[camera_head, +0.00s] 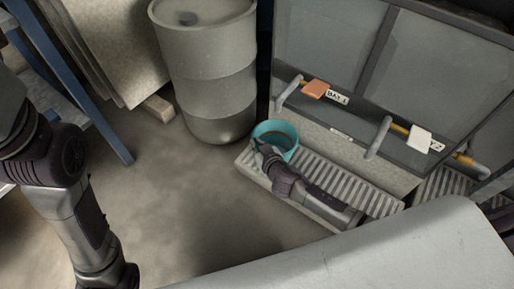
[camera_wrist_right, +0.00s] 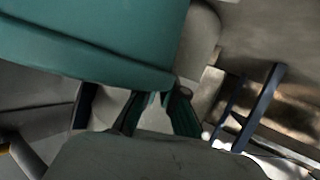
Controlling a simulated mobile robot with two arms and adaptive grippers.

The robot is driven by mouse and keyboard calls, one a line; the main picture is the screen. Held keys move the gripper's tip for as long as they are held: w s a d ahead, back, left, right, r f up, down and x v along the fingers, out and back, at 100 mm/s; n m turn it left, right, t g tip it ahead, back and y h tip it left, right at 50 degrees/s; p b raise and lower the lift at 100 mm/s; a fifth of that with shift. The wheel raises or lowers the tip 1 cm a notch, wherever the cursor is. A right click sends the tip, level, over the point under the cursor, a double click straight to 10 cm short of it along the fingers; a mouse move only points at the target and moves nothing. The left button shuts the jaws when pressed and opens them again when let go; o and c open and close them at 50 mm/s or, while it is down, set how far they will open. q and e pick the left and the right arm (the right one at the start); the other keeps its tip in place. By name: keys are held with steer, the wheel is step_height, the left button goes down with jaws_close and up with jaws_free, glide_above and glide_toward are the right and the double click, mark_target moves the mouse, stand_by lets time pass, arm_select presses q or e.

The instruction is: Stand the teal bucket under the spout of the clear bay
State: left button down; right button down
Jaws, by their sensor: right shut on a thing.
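The teal bucket (camera_head: 288,131) is at the left end of the slatted grate, near the left spout (camera_head: 289,93) with the orange tag (camera_head: 315,89) and a "BAY 1" label. It looks upright; I cannot tell whether it rests on the grate. My right gripper (camera_head: 265,146) is shut on the near left side of its rim. In the right wrist view the bucket (camera_wrist_right: 95,40) fills the upper left, with the fingers (camera_wrist_right: 158,100) at its edge. A second spout (camera_head: 378,138) has a white tag (camera_head: 419,139) and a partly hidden label. My left gripper is out of view.
A large grey drum (camera_head: 207,65) stands left of the bucket. The slatted grate (camera_head: 335,180) runs right along the bay front, with my right arm over it. Boards (camera_head: 115,45) and a blue frame (camera_head: 75,80) stand at upper left. The floor in the middle is clear.

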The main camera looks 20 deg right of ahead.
steer(key=shift+f, duration=0.15)
steer(key=c, duration=1.3)
jaws_free()
